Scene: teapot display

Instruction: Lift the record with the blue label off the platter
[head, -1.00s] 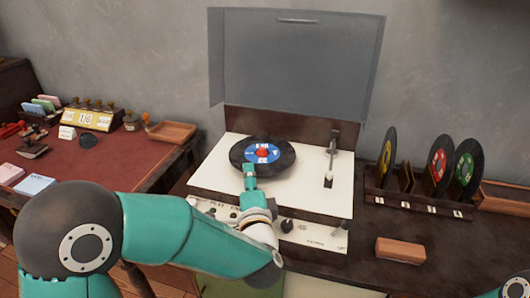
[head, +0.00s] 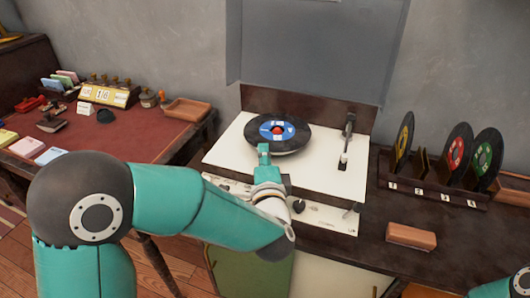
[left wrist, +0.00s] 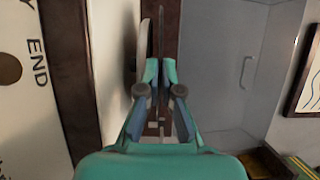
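The black record with the blue label (head: 308,135) is over the platter of the cream turntable (head: 225,150). My left gripper (head: 264,150) is at the record's front left edge in the head view. In the left wrist view the fingertips (left wrist: 160,75) are close together, one on each side of a thin edge-on line that looks like the record (left wrist: 161,35). A pale curved rim, apparently the platter (left wrist: 146,35), shows apart from this line, so the record seems slightly raised. The far side of the platter is hidden. My right gripper is out of view.
The turntable's grey lid (head: 315,45) stands open behind. The tonearm (head: 347,140) is right of the record. A rack (head: 430,190) with several records stands to the right, and a brown block (head: 411,236) lies in front of it. A red-topped desk is at the left.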

